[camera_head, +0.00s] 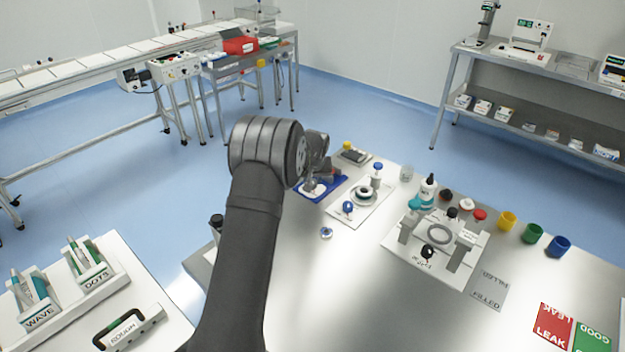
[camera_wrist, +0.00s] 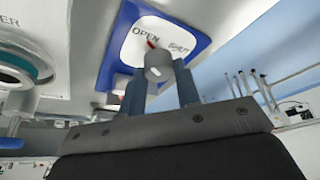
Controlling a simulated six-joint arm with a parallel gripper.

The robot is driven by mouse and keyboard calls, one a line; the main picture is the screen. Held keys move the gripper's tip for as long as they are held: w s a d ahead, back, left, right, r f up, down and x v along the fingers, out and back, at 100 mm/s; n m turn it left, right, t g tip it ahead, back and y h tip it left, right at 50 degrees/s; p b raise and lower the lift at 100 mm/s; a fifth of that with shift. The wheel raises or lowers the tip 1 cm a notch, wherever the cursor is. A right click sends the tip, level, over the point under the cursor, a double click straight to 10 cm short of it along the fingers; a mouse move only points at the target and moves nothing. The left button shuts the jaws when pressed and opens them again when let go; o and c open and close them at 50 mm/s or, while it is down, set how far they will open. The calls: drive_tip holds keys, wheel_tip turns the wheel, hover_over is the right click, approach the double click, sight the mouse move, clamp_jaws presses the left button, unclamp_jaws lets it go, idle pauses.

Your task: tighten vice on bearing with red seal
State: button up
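My gripper (camera_wrist: 160,82) is over a blue-bordered plate (camera_head: 312,195) with a white face marked OPEN. In the wrist view the plate (camera_wrist: 193,45) carries a grey knob (camera_wrist: 158,62) with a red pointer beside it. The knob sits between my two spaced fingertips; whether they touch it is unclear. A ring-shaped bearing (camera_head: 367,194) lies on the white board to the right of the plate. A second ring (camera_head: 440,234) lies on a white fixture between upright blocks. I cannot make out a red seal on either ring, nor tell which part is the vice.
Blue-topped knobs (camera_head: 348,207) stand near the first ring. Yellow, green and blue cups (camera_head: 559,246) line the right edge. The table's front middle is clear.

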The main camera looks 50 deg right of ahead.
drive_tip(key=shift+a+m+g+h, duration=0.1)
drive_tip(key=shift+m+g+h, duration=0.35)
drive_tip(key=shift+m, duration=1.15)
drive_tip(key=o, duration=1)
drive_tip(key=v, duration=1.7)
drive_tip(key=shift+w+r, duration=0.15)
drive_tip(key=shift+r, duration=0.1)
